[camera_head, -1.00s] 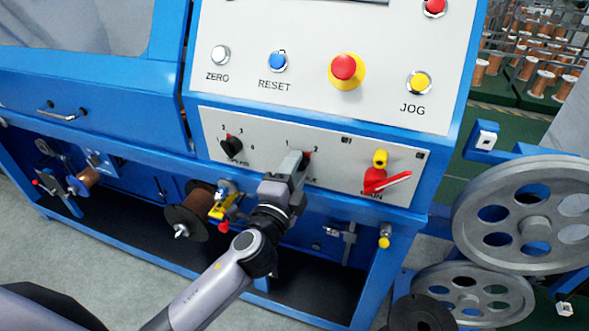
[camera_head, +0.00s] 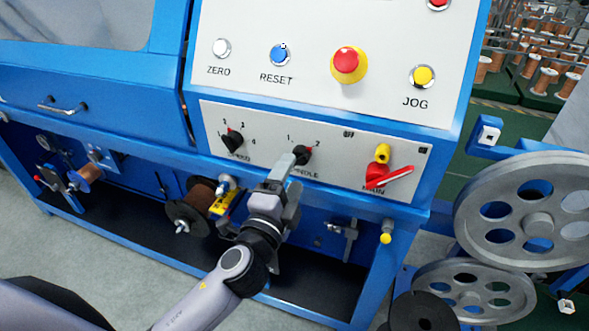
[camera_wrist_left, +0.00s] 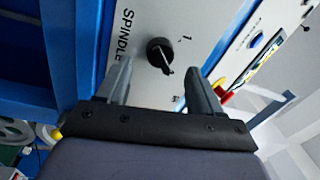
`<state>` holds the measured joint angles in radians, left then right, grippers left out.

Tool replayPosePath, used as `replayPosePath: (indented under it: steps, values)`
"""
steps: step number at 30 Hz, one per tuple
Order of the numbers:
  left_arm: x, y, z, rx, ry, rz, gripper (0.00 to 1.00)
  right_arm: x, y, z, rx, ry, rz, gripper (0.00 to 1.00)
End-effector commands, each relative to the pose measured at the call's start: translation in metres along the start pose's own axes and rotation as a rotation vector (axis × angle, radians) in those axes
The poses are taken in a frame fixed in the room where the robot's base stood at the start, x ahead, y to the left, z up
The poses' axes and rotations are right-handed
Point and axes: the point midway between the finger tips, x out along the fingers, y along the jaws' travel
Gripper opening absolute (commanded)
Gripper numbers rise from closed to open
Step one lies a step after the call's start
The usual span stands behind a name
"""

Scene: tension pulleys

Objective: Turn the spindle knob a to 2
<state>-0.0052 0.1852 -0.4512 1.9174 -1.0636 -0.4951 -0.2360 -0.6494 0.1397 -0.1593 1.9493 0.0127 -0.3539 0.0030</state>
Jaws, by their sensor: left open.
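My right gripper is not in view.
The speed knob (camera_head: 232,142) is left of the spindle knob. The red main switch (camera_head: 385,177) is to the right. Above are the red emergency button (camera_head: 347,64), blue reset button (camera_head: 280,55) and yellow jog button (camera_head: 423,76). A dark wire spool (camera_head: 198,206) sits below the panel.

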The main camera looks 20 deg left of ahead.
Motion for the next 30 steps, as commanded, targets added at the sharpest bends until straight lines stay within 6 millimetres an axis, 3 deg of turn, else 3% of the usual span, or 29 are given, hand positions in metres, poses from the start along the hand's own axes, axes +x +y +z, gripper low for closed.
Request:
replayPosePath:
  steps: [3,9,25,28,30]
  values:
    - [-0.016,0.002,0.001,0.0,-0.001,0.002,0.66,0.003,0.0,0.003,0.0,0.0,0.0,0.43]
    - [-0.029,0.0,0.0,0.001,-0.001,0.001,0.66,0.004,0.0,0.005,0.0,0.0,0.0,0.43]
    - [-0.031,0.001,0.001,-0.003,-0.001,0.004,0.66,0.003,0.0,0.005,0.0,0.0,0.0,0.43]
    - [-0.035,0.013,0.005,-0.05,-0.008,0.043,0.66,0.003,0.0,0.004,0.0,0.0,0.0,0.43]
    - [-0.043,0.032,0.011,-0.128,-0.019,0.105,0.66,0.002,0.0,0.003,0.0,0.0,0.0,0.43]
